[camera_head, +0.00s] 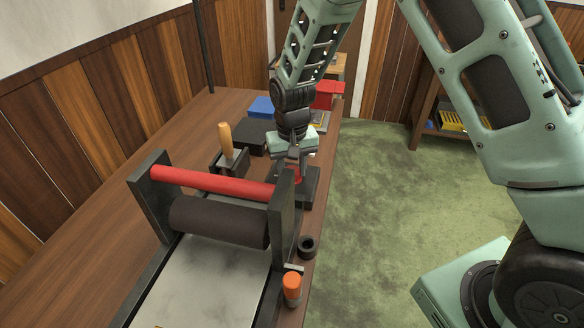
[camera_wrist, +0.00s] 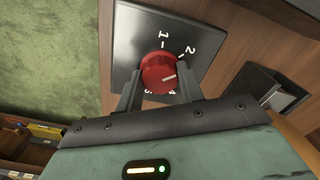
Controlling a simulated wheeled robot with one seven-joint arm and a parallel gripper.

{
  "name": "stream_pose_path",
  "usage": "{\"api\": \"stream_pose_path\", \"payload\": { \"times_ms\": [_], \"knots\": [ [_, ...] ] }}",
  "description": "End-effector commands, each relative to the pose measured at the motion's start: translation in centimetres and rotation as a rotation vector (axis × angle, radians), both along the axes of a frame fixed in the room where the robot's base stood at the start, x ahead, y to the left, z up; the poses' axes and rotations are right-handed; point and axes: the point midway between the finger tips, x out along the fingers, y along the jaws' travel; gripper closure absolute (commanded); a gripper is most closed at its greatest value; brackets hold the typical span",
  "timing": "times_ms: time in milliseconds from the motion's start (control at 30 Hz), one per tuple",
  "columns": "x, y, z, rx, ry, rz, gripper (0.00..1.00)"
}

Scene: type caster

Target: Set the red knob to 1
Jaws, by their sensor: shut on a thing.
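The red knob (camera_wrist: 158,72) is on a dark dial plate (camera_wrist: 128,38) with white numbers. The 1 and 2 are readable above and to the upper right of it; lower numbers are partly hidden. The knob's white pointer line points right, below the 2 mark. My gripper (camera_wrist: 159,80) is shut on the knob, one finger on each side. In the head view, my gripper (camera_head: 294,158) points down over the dial box (camera_head: 311,187), mostly hiding the knob.
A press with a red bar (camera_head: 212,181) and dark roller (camera_head: 215,221) stands just in front. A wooden-handled tool (camera_head: 226,140) is to the left. A black ring (camera_head: 307,246) and an orange-capped bottle (camera_head: 292,287) sit near the table's right edge. Boxes lie behind.

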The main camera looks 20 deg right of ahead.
Motion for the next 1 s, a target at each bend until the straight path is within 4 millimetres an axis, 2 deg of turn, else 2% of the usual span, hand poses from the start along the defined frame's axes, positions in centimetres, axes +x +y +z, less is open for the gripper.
{"api": "stream_pose_path", "payload": {
  "times_ms": [700, 1000],
  "knots": [
    [0.11, -0.06, 0.18, 0.001, -0.003, 0.674, 0.85],
    [0.14, -0.09, 0.18, 0.000, -0.003, 0.905, 0.85]
  ]
}}
